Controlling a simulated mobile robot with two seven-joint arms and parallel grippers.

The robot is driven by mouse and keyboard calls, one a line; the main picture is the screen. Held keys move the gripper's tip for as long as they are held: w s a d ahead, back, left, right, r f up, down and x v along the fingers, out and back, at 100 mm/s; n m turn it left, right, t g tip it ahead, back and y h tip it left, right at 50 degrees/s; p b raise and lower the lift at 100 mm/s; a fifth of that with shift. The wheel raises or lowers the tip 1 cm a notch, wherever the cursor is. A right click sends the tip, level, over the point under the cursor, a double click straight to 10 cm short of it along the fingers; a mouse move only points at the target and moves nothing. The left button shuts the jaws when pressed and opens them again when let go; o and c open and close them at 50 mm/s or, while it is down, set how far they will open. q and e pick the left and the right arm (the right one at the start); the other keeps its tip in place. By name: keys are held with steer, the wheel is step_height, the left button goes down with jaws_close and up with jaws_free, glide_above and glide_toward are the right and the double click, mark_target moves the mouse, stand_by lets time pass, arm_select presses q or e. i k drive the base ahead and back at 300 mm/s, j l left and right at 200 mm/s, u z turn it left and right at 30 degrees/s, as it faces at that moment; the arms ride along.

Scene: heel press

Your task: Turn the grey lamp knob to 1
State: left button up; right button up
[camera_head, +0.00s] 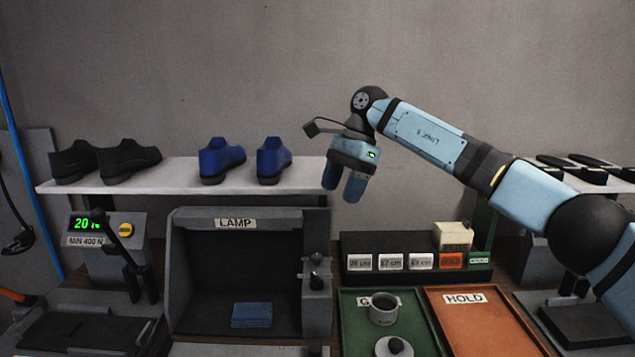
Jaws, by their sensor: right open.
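The grey lamp box (235,214) stands at the middle left, labelled LAMP, with an open dark front. Its knob (316,281) is on the narrow panel at the box's right side; its dial marks are too small to read. My right gripper (343,190) hangs above and slightly right of the knob, pointing down, clear of it. Its two blue fingers are apart with nothing between them. My left gripper is not in view.
A blue block (252,315) lies inside the lamp box. A shelf (190,188) with black and blue shoes runs behind. A green tray (360,325) with a cup (384,310) and an orange HOLD tray (480,325) lie right. A press with a lever (115,245) stands left.

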mark_target(316, 258)
steer(key=k, duration=0.85)
